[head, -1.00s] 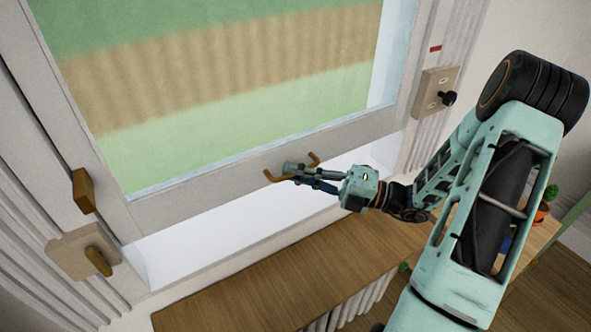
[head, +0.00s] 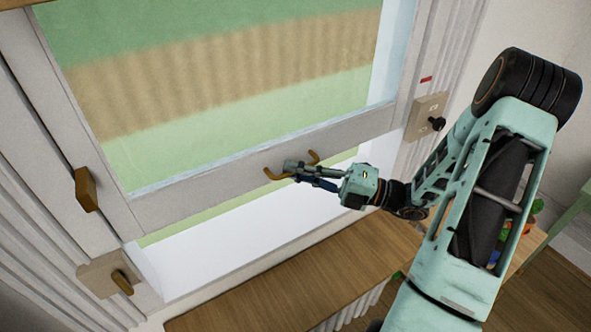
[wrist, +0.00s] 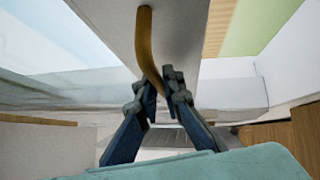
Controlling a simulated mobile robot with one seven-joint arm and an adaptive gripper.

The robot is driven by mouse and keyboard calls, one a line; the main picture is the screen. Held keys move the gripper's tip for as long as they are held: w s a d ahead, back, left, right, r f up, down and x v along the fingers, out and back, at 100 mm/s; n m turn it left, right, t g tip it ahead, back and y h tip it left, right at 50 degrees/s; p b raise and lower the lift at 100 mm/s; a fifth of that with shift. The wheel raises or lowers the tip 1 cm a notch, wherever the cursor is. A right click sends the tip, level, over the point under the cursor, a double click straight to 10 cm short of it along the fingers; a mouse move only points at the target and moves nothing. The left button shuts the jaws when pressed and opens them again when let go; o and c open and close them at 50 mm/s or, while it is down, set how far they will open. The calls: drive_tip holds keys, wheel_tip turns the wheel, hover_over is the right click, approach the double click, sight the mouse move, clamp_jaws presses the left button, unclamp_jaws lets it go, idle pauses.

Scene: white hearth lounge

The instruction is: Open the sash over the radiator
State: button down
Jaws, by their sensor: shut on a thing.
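The white sash (head: 225,170) stands partly raised over the sill, with an open gap showing green and white below its bottom rail. A brass handle (head: 276,174) is fixed to that rail, and it also shows in the wrist view (wrist: 145,38). My gripper (head: 289,169) is shut on the handle. In the wrist view my gripper's fingers (wrist: 160,90) close around the handle's lower end. Part of the handle is hidden behind the fingers. The radiator (head: 352,306) shows only as white ribs under the wooden shelf.
A wooden shelf (head: 290,275) runs below the window. A brass latch (head: 87,189) sits on the left frame, with a plate and brass lever (head: 122,282) below it. A plate with a black knob (head: 437,124) is on the right frame. A green table (head: 575,215) stands at right.

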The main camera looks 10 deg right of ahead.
drive_tip(key=c, duration=2.1)
unclamp_jaws()
drive_tip(key=shift+d, duration=0.1)
drive_tip(key=v, duration=1.2)
drive_tip(key=shift+s, duration=0.1)
